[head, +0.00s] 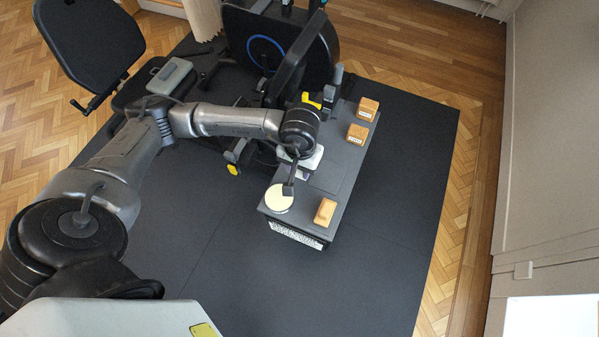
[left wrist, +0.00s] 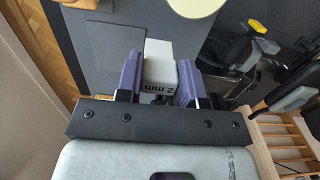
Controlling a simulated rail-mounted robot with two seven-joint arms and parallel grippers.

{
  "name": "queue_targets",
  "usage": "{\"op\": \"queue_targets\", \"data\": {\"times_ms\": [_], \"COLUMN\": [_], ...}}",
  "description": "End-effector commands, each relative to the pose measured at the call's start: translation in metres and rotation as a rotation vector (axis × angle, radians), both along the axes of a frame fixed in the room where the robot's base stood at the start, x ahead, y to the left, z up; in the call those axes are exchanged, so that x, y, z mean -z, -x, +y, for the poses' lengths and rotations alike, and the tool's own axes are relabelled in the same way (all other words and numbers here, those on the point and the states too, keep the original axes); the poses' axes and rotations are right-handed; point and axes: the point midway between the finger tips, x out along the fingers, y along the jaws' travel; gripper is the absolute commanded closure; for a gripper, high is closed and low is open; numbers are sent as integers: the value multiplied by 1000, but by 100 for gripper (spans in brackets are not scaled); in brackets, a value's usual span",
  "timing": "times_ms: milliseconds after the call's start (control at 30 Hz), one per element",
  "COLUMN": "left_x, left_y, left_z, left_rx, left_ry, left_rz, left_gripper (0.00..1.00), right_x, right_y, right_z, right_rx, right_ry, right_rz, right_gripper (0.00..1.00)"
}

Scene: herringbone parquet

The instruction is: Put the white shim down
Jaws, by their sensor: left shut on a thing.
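The white shim (left wrist: 158,68) is a small white block marked "2 mm" in the left wrist view. My left gripper (left wrist: 160,78) is shut on it, with a purple finger on each side. In the head view my left gripper (head: 302,174) is over the narrow dark bench top (head: 332,170), beside a round cream disc (head: 279,198). The shim cannot be made out clearly in the head view, and I cannot tell whether it touches the surface. My right gripper is not in view.
An orange-brown block (head: 325,211) lies at the bench's near end, right of the disc. Two labelled wooden blocks (head: 357,133) (head: 367,108) sit at the far end. Exercise equipment (head: 275,50) stands behind. Bare bench top lies between the blocks; dark mat (head: 410,190) surrounds it.

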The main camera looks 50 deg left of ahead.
Motion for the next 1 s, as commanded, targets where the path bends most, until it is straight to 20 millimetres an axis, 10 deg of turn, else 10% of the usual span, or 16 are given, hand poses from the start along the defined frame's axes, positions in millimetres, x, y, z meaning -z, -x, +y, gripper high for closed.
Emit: {"op": "queue_targets", "data": {"times_ms": [300, 767, 800, 1000], "left_x": [38, 43, 42, 41], "left_y": [0, 0, 0, 0], "left_z": [-1, 0, -1, -1], "left_rx": [-1, 0, 0, 0], "left_ry": [1, 0, 0, 0], "left_rz": [2, 0, 0, 1], "left_gripper": [100, 100, 63, 44], "right_x": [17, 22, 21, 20], "right_y": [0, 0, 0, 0], "right_z": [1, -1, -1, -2], "right_rx": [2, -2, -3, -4], "right_ry": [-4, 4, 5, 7], "right_rz": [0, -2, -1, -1], "right_gripper": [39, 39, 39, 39]}}
